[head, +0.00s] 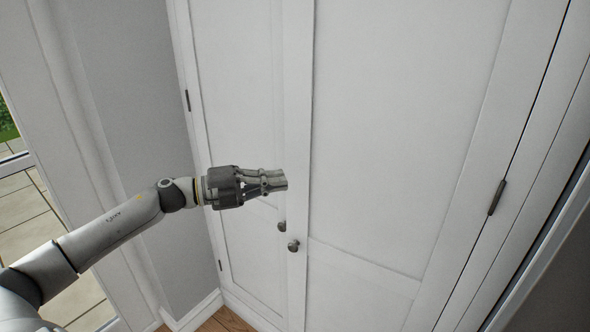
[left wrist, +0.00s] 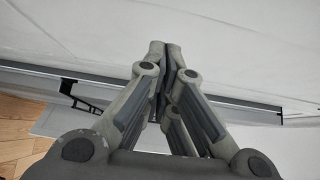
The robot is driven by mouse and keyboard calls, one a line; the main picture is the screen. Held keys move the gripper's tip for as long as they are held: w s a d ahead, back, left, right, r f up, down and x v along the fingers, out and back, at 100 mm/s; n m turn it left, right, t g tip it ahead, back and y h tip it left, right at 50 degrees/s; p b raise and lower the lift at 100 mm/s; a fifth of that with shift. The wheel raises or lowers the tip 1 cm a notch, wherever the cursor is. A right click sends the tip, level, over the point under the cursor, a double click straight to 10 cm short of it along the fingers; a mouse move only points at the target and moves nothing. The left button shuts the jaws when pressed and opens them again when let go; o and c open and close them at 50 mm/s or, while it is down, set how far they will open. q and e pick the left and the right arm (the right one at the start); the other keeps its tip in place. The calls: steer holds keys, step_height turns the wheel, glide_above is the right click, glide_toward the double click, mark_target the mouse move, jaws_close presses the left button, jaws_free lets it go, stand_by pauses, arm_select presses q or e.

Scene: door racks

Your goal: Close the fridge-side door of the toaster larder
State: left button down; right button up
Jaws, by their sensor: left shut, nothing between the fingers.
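Two tall white panelled larder doors fill the head view, a left door (head: 240,90) and a right door (head: 400,130). Each has a small round dark knob by the middle line, the left knob (head: 282,226) and the right knob (head: 293,245). Both doors look shut or nearly shut; I cannot tell whether a small gap remains at the middle. My left gripper (head: 284,180) is shut and empty, in front of the doors' meeting edge above the knobs. Its closed fingers also show in the left wrist view (left wrist: 168,60). I cannot tell whether they touch. My right gripper is out of view.
Dark hinges show on the outer edges, one at the right (head: 497,197) and one at the left (head: 187,100). A grey wall (head: 140,90) and a glazed opening onto paving (head: 25,215) are at the left. A dark surface (head: 555,270) lies at the lower right.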

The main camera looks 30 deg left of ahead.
mark_target(317, 167)
arm_select(q)
steer(key=w, duration=0.2)
steer(key=w+d+p, duration=0.1)
steer(key=w, duration=0.1)
steer(key=w+p, duration=0.1)
steer(key=shift+w+d, duration=0.35)
steer(key=shift+w, duration=0.15)
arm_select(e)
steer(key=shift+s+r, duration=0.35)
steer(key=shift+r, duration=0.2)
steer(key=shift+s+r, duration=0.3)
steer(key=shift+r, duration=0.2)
arm_select(q)
steer(key=shift+a, duration=0.1)
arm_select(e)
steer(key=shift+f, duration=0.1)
